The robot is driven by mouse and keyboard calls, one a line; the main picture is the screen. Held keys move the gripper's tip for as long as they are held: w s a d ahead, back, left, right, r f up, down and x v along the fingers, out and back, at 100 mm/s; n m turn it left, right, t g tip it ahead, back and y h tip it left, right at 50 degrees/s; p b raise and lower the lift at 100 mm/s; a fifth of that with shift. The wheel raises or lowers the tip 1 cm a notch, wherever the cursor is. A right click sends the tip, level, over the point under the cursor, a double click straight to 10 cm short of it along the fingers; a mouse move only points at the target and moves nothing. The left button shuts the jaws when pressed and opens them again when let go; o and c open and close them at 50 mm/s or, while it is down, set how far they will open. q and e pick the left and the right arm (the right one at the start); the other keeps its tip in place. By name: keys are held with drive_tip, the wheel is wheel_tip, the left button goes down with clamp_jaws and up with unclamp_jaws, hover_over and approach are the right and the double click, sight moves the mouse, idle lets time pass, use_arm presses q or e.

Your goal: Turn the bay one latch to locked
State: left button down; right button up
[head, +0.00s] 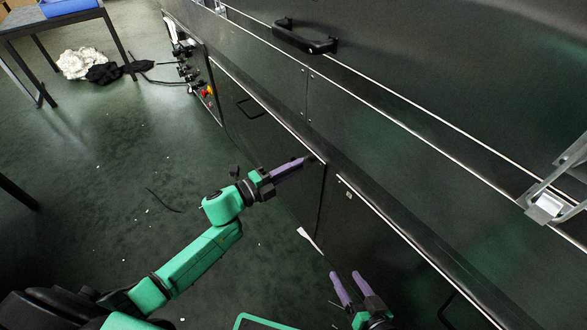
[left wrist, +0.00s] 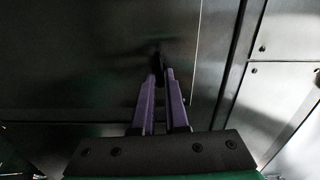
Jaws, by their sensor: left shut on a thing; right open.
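My left gripper (head: 303,160) reaches the dark lower panel of the dryer (head: 275,145), close to the panel's right edge. Its purple fingers are shut on a small dark piece, apparently the bay one latch (left wrist: 157,62). In the left wrist view the fingertips (left wrist: 159,78) close around this piece in front of the dark panel. The latch is mostly hidden by the fingers in the head view, and I cannot tell its angle. My right gripper (head: 346,275) is open and empty at the bottom, in front of the lower panels and apart from them.
A black handle (head: 305,38) and a metal clamp (head: 545,205) are on the upper dryer body. A lower panel handle (head: 250,108) is further left. Controls (head: 205,92) sit at the far end. A table (head: 60,20) stands back left, with cloth heaps (head: 80,63) nearby. The green floor is mostly clear.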

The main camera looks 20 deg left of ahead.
use_arm(q)
drive_tip(key=shift+f+m, duration=0.1)
drive_tip(key=shift+m, duration=0.4)
use_arm(e)
drive_tip(key=shift+f, duration=0.2)
use_arm(q)
drive_tip(key=c, duration=0.9)
unclamp_jaws()
drive_tip(key=shift+c, duration=0.2)
drive_tip(key=p+v, duration=0.3)
drive_tip(key=v, duration=1.1)
drive_tip(key=shift+s, duration=0.25)
use_arm(e)
drive_tip(key=d+r+g, duration=0.1)
drive_tip(key=d+r+g+h, duration=0.1)
drive_tip(key=d+g, duration=0.1)
drive_tip(key=shift+w+d+r+n+h, duration=0.1)
drive_tip(key=shift+d+n+h, duration=0.05)
drive_tip(key=shift+n+h, duration=0.2)
use_arm(q)
drive_tip(key=shift+a, duration=0.15)
